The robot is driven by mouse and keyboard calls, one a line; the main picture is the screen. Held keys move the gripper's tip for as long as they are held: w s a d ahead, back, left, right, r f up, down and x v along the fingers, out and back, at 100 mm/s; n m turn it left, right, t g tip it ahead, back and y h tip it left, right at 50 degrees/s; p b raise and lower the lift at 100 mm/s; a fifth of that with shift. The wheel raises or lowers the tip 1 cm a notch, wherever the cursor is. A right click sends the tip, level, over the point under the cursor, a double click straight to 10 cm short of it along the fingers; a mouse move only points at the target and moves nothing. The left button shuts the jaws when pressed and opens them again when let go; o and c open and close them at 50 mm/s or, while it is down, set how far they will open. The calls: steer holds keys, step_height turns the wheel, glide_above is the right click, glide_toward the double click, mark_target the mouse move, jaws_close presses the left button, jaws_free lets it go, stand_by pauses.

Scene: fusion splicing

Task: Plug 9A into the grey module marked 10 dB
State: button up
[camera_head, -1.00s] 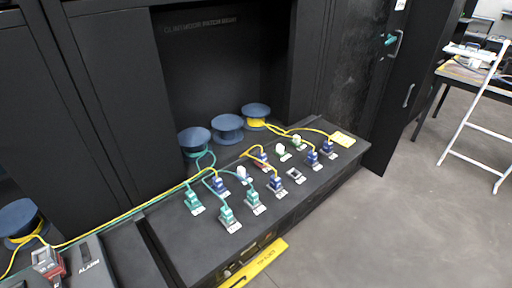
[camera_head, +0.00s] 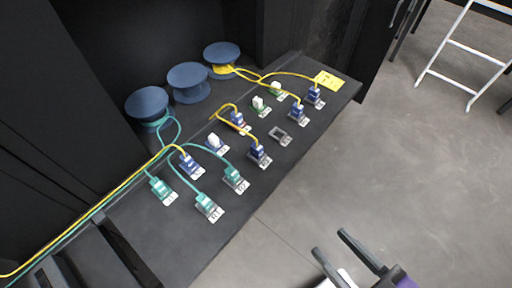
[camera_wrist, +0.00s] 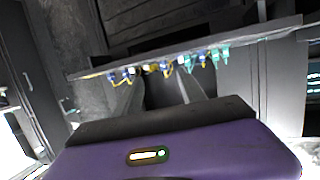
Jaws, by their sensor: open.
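Several blue and teal plugs stand in small holders on the dark bench, among them a blue plug with a yellow lead (camera_head: 258,152). Their labels are too small to read, so I cannot tell which is 9A. A small grey square module (camera_head: 279,135) sits empty between the blue plugs; I cannot read a 10 dB mark on it. My gripper (camera_head: 330,243) is open and empty over the floor, off the bench's right front side. In the wrist view, the row of plugs (camera_wrist: 165,66) shows far off beyond the open fingers.
Three blue spools stand at the back, one at the left (camera_head: 147,103). Yellow and teal cables run along the bench's left side. White-capped holders (camera_head: 216,142) and a yellow label (camera_head: 327,80) are on the bench (camera_head: 150,230). A white ladder (camera_head: 450,50) stands at the right.

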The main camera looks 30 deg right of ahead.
steer(key=w+d+r+t+h+p, duration=0.1)
steer(key=w+d+r+h+p, duration=0.15)
steer(key=w+d, duration=0.6)
steer(key=w+d+r+t+h+p, duration=0.1)
steer(key=w+d+r, duration=0.4)
steer(key=w, duration=0.7)
steer(key=w+d+r+m+g+h+p, duration=0.3)
steer(key=w+d+r+m+h, duration=0.2)
steer(key=d+r+m, duration=0.35)
steer(key=w+d+r+m+g+h+p, duration=0.2)
steer(key=w+d+r+m+g+h, duration=0.35)
steer(key=d+m, duration=0.45)
steer(key=s+a+f+m+g+y+p, duration=0.1)
steer(key=a+f+m+g+y+p, duration=0.15)
steer(key=a+f+m+y, duration=0.5)
steer(key=s+a+f+m+g+y+p, duration=0.15)
steer(key=a+f+m+g, duration=0.3)
steer(key=a, duration=0.65)
steer(key=a+y, duration=0.1)
steer(key=a, duration=0.3)
steer(key=a+m+g+y+p, duration=0.1)
steer(key=a+y, duration=0.1)
steer(key=a, duration=0.3)
steer(key=s+a+f+m+y, duration=0.1)
steer(key=a+y, duration=0.1)
steer(key=a, duration=0.2)
steer(key=shift+a+g, duration=0.25)
steer(key=shift+a, duration=0.15)
steer(key=shift+f, duration=0.15)
